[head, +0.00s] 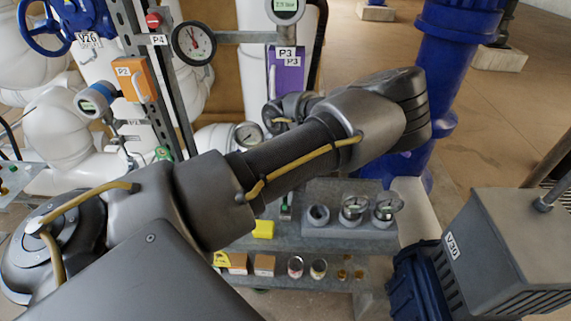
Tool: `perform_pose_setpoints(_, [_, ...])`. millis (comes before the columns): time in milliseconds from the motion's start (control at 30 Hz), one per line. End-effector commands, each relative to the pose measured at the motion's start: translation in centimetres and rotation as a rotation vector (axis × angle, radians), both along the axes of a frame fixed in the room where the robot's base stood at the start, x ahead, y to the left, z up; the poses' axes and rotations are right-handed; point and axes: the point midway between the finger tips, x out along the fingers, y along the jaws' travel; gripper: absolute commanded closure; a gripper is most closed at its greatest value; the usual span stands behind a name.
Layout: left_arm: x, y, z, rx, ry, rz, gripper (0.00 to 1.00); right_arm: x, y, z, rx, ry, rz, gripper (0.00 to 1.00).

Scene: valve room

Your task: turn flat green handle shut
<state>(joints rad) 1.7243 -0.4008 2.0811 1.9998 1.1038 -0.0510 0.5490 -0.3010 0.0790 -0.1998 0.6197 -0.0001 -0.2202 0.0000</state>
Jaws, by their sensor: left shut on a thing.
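My left arm crosses the picture from the lower left. Its wrist folds back behind the forearm, and part of the left gripper (284,112) shows in front of the purple P3 plate. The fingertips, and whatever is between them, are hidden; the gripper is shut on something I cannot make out. A small green part (163,153) shows among the pipes to the left, apart from the visible gripper part. I cannot tell whether it is the flat green handle. My right gripper is not in view.
A blue handwheel (45,28), a dial gauge (193,43) and an orange P2 box (134,79) stand at upper left. A grey shelf (330,240) carries gauges and small parts. A grey V30 box (510,245) is at right. A blue column (445,60) stands behind; open floor lies beyond.

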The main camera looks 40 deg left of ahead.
Motion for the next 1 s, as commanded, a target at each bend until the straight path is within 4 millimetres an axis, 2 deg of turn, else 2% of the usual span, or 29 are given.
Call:
perform_pose_setpoints(467, [0.0,0.0,0.4,0.0,0.001,-0.43,1.0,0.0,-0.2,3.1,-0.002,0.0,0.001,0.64])
perform_pose_setpoints(1000, [-0.1,0.0,0.5,-0.001,0.001,-0.945,1.0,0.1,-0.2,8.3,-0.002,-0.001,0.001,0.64])
